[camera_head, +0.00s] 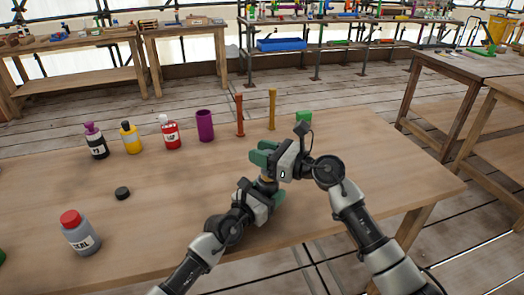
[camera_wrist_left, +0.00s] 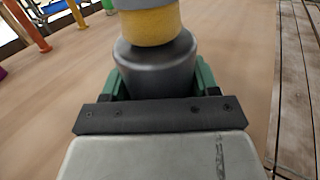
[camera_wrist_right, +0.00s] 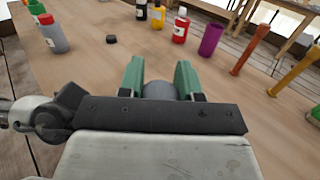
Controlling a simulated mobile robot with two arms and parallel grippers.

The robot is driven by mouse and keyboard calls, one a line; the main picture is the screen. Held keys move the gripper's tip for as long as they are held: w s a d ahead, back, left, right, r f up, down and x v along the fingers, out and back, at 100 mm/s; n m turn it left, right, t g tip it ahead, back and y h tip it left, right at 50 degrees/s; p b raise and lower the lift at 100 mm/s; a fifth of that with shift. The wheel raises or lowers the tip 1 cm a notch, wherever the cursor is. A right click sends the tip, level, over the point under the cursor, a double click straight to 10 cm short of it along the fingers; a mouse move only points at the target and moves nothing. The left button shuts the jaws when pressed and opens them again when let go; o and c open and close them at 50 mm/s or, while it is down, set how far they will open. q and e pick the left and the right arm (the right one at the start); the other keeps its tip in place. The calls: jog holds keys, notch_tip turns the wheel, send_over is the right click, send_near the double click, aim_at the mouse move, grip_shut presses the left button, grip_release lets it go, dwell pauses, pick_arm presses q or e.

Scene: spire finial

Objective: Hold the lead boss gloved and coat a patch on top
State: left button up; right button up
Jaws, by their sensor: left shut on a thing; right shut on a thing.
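The dark grey lead boss (camera_wrist_left: 155,68) stands upright between the green fingers of my left gripper (camera_head: 268,196), which is shut on it low over the table's front part. My right gripper (camera_head: 264,158) is directly above, shut on a grey round-topped applicator (camera_wrist_right: 158,90) with a yellow pad (camera_wrist_left: 152,24) underneath. In the left wrist view the pad sits on the boss's top and appears to touch it. The pad hides the boss's top face, so any coating there cannot be seen. A grey bottle (camera_head: 80,236) with a red cap and a SEAL label stands at the left.
A black disc (camera_head: 122,193) lies on the table (camera_head: 170,215). Behind it stand a black bottle (camera_head: 96,142), yellow bottle (camera_head: 131,139), red bottle (camera_head: 170,133), purple cup (camera_head: 205,126), orange post (camera_head: 239,115), yellow post (camera_head: 272,110) and green block (camera_head: 304,117).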

jog(key=shift+f, duration=0.15)
jog(key=shift+w, duration=0.1)
jog(key=shift+w, duration=0.45)
jog(key=shift+s, duration=1.1)
jog(key=shift+w+f, duration=0.1)
jog(key=shift+w, duration=1)
jog(key=shift+s, duration=1.1)
